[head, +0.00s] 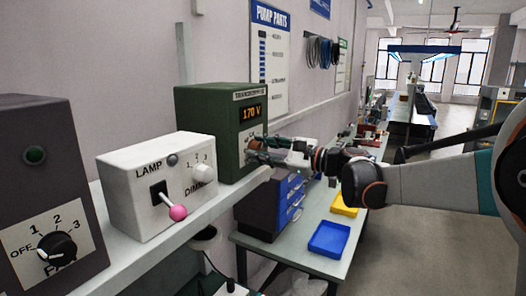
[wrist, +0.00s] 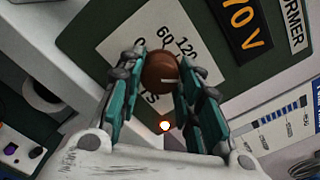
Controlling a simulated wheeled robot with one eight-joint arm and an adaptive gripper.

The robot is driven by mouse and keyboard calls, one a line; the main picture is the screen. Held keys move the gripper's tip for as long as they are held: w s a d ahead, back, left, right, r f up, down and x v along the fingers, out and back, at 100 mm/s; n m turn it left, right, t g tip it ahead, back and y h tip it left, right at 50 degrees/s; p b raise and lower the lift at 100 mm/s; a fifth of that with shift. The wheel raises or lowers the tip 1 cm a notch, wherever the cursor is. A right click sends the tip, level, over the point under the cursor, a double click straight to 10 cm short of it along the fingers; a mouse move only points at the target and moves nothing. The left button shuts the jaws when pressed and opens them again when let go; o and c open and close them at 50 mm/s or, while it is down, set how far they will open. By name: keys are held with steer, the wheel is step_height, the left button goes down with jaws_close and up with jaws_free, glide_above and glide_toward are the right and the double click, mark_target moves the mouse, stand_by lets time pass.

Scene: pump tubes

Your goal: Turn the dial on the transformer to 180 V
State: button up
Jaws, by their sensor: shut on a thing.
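The transformer (head: 221,120) is a dark green box on the wall shelf in the head view. Its orange display (head: 251,112) reads 170 V. In the wrist view the end of the display (wrist: 245,18) shows at the top right. The dial (wrist: 160,72) is a round brown knob with a light pointer line, on a white plate (wrist: 124,45) where 60 and 120 can be read. My gripper (head: 258,150) is at the dial on the transformer's front. In the wrist view its green fingers (wrist: 163,80) are shut on the dial, one on each side. Part of the scale is hidden by the fingers.
A white lamp box (head: 150,190) with a pink-tipped lever and a dimmer knob stands left of the transformer. A dark fan box (head: 45,185) is nearer. Below are blue drawers (head: 290,195), a blue tray (head: 329,239) and a yellow tray (head: 343,206) on the table.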

steer(key=shift+m, duration=0.5)
steer(key=o, duration=1.1)
steer(key=shift+d, duration=0.1)
steer(key=v, duration=1.2)
